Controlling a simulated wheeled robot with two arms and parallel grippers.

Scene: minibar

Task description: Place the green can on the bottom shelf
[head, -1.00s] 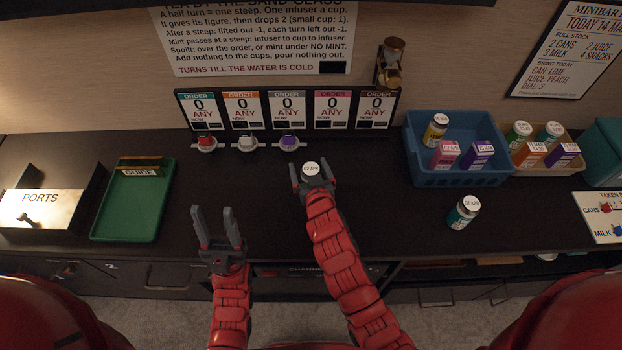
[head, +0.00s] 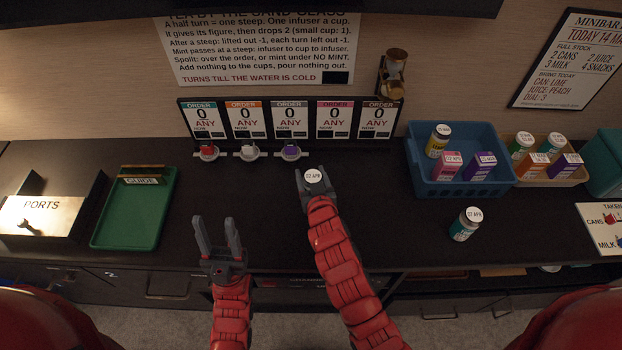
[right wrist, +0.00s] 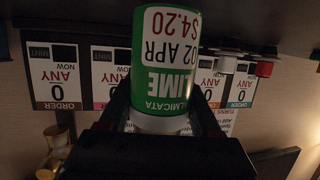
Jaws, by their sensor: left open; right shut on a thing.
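The green can is in my right gripper (head: 312,178), which is shut on it above the dark counter. In the head view only its white lid with a date and a bit of its side show. In the right wrist view the green can (right wrist: 165,62) fills the middle, with a green and white label reading LIME, $4.20 and 02 APR, upside down in the picture. My left gripper (head: 218,232) is open and empty over the front of the counter. I cannot make out the bottom shelf in these views.
A teal can (head: 464,226) stands alone on the counter at the right. Behind it are a blue crate (head: 455,187) and a tan tray (head: 545,181) with cans and boxes. A green tray (head: 131,225) lies left. Order cards and several small cups line the back. Drawer fronts lie below the edge.

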